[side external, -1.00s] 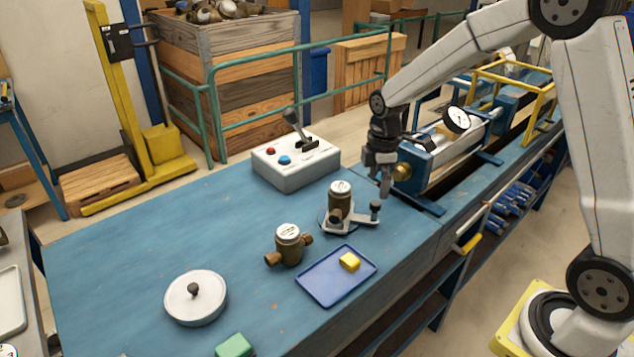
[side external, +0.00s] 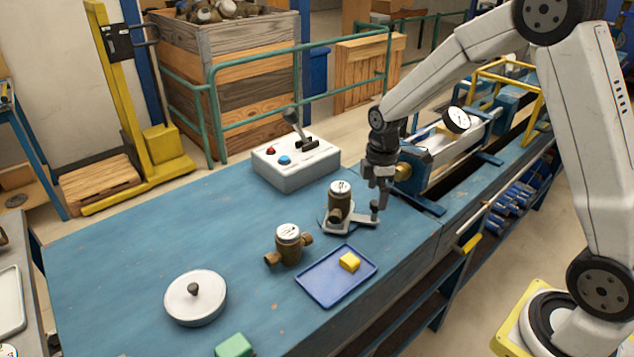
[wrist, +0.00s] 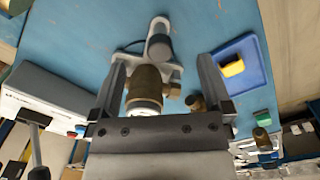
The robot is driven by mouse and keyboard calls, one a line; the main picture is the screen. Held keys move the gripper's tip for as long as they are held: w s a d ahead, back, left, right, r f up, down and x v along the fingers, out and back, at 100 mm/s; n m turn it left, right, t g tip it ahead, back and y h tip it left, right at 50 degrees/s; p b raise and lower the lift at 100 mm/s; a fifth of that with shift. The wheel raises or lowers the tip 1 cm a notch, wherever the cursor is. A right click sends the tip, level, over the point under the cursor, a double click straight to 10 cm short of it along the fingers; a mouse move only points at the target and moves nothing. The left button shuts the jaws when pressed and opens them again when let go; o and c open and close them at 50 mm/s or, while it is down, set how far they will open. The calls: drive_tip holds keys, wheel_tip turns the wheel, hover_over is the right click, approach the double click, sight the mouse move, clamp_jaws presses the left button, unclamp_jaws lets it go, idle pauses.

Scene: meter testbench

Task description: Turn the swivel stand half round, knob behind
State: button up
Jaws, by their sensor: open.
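The swivel stand (side external: 338,228) is a light grey plate on the blue bench with an arm out to the right. Its dark-topped knob (side external: 375,209) stands at the arm's end, on the right side. A brass meter (side external: 341,203) with a white dial sits upright on the stand. My gripper (side external: 381,206) points down at the knob; contact cannot be told. In the wrist view my gripper (wrist: 163,62) is open, its fingers well apart. The knob (wrist: 158,46) shows just beyond the fingertips and between their lines, and the meter (wrist: 146,84) shows nearer.
A second brass meter (side external: 288,246) and a blue tray (side external: 312,291) with a yellow block (side external: 349,261) are in front. A control box (side external: 296,170) with a lever stands behind left. A round white lid (side external: 196,300) lies front left.

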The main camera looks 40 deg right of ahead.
drive_tip(key=shift+f, duration=1.15)
drive_tip(key=shift+c, duration=0.6)
drive_tip(key=shift+w+d, duration=0.5)
drive_tip(key=shift+d, duration=0.05)
drive_tip(key=shift+w+d, duration=0.1)
idle(0.4)
